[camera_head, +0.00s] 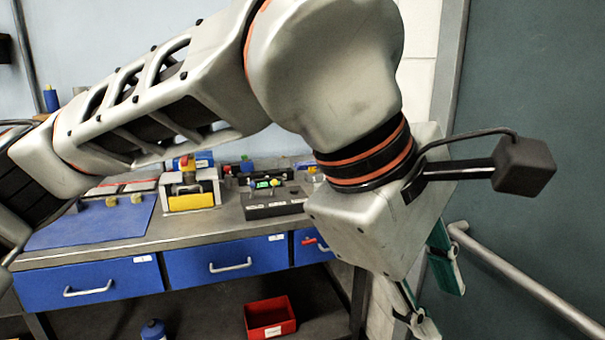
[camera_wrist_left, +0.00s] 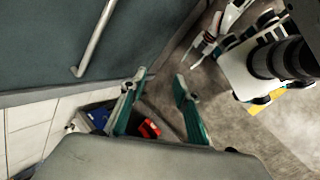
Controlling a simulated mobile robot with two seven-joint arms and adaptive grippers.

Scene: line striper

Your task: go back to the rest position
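My left arm crosses the head view from the left and bends down at the right. My left gripper (camera_head: 432,290) hangs below the wrist, in front of the grey-green door and to the right of the workbench. Its teal fingers stand apart in the left wrist view (camera_wrist_left: 157,88), with nothing between them. The gripper is open and empty, and it touches nothing that I can see.
The workbench (camera_head: 140,238) has blue drawers (camera_head: 222,259) and tools on top. A red bin (camera_head: 270,318) sits on its lower shelf. A metal handrail (camera_head: 520,280) on the grey-green door (camera_head: 530,70) runs close beside my left gripper. Grey floor (camera_wrist_left: 235,115) shows in the left wrist view.

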